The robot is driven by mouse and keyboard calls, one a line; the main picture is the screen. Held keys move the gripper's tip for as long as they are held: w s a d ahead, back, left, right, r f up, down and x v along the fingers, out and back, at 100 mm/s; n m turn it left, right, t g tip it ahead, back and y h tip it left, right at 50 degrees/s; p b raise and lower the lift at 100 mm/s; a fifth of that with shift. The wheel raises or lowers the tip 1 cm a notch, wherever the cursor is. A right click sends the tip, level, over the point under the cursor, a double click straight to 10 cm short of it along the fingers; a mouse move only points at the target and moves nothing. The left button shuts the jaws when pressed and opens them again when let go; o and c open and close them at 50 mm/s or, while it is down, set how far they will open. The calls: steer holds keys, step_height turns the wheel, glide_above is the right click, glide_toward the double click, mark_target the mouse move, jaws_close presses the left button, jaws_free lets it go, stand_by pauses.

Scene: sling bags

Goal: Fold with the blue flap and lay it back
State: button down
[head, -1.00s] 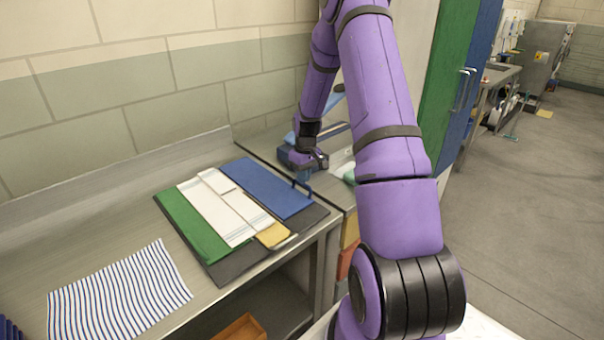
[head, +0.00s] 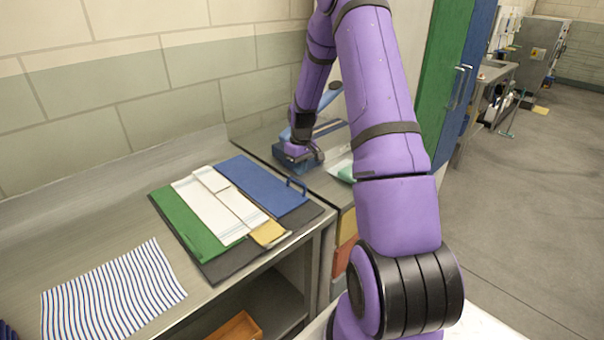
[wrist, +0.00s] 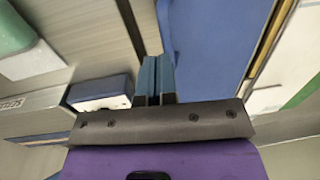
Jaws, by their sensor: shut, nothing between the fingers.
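The folding board (head: 236,263) lies flat on the steel bench. Its blue flap (head: 256,184) lies open and flat on the right side, with a small loop handle (head: 297,186) at its outer edge. A white cloth with thin stripes (head: 215,203) lies folded along the middle of the board. The green flap (head: 189,222) lies flat on the left, and a yellow flap (head: 268,233) shows at the near end. My gripper (head: 308,164) is shut and empty, above and beyond the blue flap's outer side. In the wrist view the closed blue fingers (wrist: 156,72) appear beside the blue flap (wrist: 208,42).
A blue-grey device (head: 290,159) stands on the adjoining counter behind my gripper, close to it. A pale green item (head: 344,172) lies on that counter. A striped cloth (head: 110,296) lies flat at the bench's front left. The wall runs along the back.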

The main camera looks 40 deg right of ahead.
step_height(320, 180, up, 12)
steer(key=d, duration=0.2)
steer(key=shift+w+f, duration=0.15)
steer(key=shift+d, duration=0.1)
stand_by(0.4)
steer(key=s+a+r+t+h, duration=0.1)
steer(key=s+a+r, duration=0.4)
steer(key=a+r, duration=0.4)
steer(key=s+a+r+t+h, duration=0.1)
steer(key=s+a+r, duration=0.4)
steer(key=a+r, duration=0.4)
steer(key=s+a+r+t, duration=0.1)
steer(key=s+a, duration=0.4)
steer(key=s, duration=0.4)
steer(key=s+a+r+t+y, duration=0.1)
steer(key=s+a, duration=0.4)
steer(key=s, duration=0.5)
steer(key=shift+s+a+r+t, duration=0.2)
steer(key=shift+a+r+t, duration=0.2)
steer(key=shift+r+t, duration=0.35)
